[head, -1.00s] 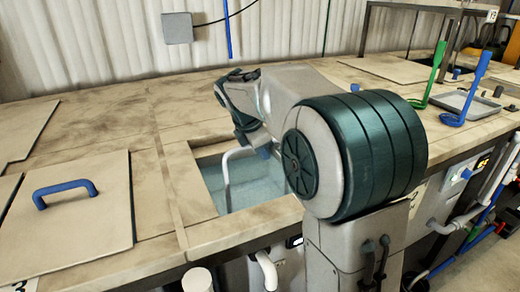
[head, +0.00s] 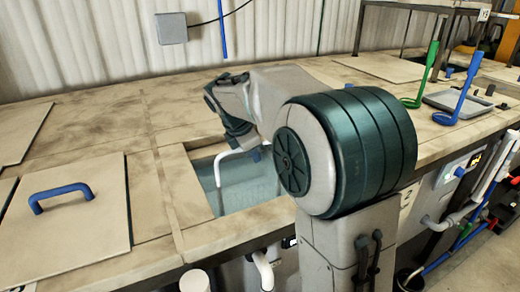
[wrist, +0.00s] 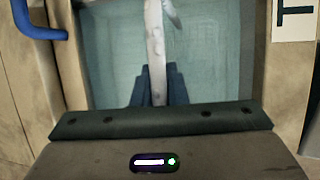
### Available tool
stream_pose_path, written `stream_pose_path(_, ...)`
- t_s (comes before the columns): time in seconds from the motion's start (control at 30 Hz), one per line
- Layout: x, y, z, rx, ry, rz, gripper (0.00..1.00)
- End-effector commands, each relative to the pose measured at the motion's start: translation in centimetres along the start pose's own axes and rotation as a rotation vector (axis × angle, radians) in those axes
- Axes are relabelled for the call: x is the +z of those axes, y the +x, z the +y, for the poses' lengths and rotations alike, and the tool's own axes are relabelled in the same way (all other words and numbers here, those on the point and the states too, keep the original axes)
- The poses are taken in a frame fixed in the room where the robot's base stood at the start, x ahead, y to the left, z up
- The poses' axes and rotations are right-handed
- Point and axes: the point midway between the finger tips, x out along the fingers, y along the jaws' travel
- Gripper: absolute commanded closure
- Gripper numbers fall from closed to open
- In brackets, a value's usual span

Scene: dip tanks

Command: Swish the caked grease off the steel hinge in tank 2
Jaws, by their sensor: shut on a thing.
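The open tank (head: 196,190) is a square opening in the bench with pale blue-green liquid; its wall also shows in the wrist view (wrist: 72,55). My gripper (wrist: 158,88) is over the tank, its blue fingers shut on a pale, spotted rod (wrist: 155,35). In the head view the pale rod (head: 218,170) bends over and runs down into the tank. The fingertips are mostly hidden behind my arm in the head view. I cannot make out the steel hinge or any grease on it as separate from the rod.
A lid with a blue handle (head: 62,196) lies left of the tank. A green hook (head: 425,75) and a blue hook (head: 463,95) stand at the right, beside a grey tray (head: 440,100). A white label (wrist: 294,20) lies by the tank edge.

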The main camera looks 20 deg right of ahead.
Motion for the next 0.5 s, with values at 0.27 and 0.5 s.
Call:
stream_pose_path(0.27,-1.1,-0.6,0.0,0.003,0.000,-0.001,1.00)
stream_pose_path(0.5,0.1,-0.2,0.0,0.001,0.002,-0.001,1.00)
